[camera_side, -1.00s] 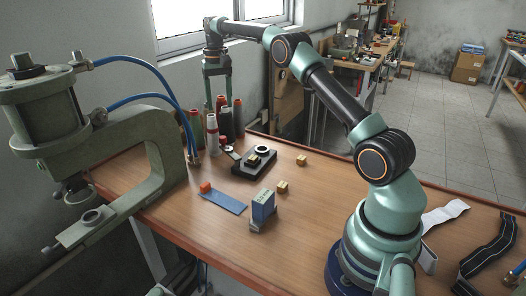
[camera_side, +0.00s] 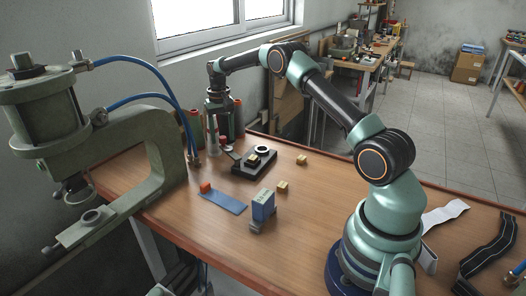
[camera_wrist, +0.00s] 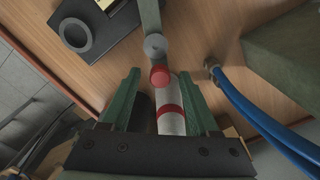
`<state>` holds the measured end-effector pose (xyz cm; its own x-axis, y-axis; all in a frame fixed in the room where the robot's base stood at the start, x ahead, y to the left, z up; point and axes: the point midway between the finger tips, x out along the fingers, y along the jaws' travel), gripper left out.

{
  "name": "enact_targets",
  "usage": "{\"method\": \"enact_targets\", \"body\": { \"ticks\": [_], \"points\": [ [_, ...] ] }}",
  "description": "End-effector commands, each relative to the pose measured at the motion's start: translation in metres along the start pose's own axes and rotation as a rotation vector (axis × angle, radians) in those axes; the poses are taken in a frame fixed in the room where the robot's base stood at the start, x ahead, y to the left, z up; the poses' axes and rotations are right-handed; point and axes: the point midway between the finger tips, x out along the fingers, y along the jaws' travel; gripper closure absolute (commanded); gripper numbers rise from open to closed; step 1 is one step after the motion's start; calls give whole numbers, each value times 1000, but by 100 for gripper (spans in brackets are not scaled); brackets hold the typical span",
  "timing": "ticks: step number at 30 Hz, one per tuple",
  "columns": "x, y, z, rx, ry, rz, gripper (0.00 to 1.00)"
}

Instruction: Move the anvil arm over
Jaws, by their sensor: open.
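A black fixture (camera_side: 262,166) with a dark ring (camera_side: 262,151) sits on the wooden bench; it also shows at the upper left of the wrist view (camera_wrist: 108,36). A grey flat arm (camera_side: 231,152), apparently the anvil arm, sticks out from the fixture to the left. In the wrist view the arm (camera_wrist: 150,18) ends in a round grey knob (camera_wrist: 155,45). My gripper (camera_side: 224,138) is open above the bench, close to that end. In the wrist view its green fingers (camera_wrist: 160,77) lie either side of a white cone with red bands (camera_wrist: 171,120); contact cannot be told.
Several thread cones (camera_side: 238,118) stand behind my gripper. A large green press (camera_side: 150,135) with blue hoses (camera_side: 150,97) is at the left. Bench right of the fixture is mostly clear.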

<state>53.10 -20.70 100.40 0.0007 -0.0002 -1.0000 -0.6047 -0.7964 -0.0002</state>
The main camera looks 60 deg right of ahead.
Motion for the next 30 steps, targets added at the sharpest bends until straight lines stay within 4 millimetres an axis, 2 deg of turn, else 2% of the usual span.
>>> {"method": "enact_targets", "body": {
  "ticks": [4,5,9,30],
  "points": [
    [0,0,0,0,0,0,39],
    [0,0,0,0,0,0,46],
    [0,0,0,0,0,0,100],
    [-1,0,0,0,-1,0,100]
  ]
}}
